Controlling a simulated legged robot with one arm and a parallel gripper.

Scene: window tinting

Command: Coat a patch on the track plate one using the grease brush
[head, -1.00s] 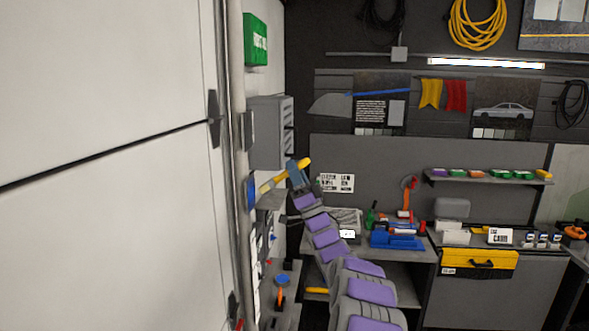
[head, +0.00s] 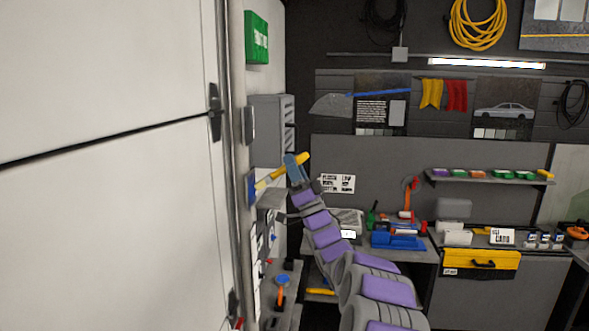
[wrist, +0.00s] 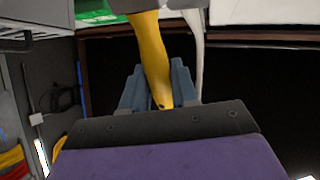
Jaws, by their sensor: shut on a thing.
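My gripper (head: 293,169) is at the end of my raised arm, near the middle of the head view, by the left wall. It is shut on the yellow handle of the grease brush (head: 270,178). The handle slopes down and left toward the wall. A blue part (head: 252,190) shows at its lower end; I cannot tell whether it belongs to the brush or the wall. In the wrist view the handle (wrist: 150,50) stands between the blue-grey fingers, and its working end is not clear. A small grey plate (head: 249,126) is on the vertical track; I cannot tell whether it is track plate one.
A large white door panel (head: 100,200) fills the left, beside the vertical track (head: 233,160). A green box (head: 256,38) and a grey cabinet (head: 270,130) are on the wall near my gripper. A workbench (head: 415,256) with blue and red tools stands behind my arm.

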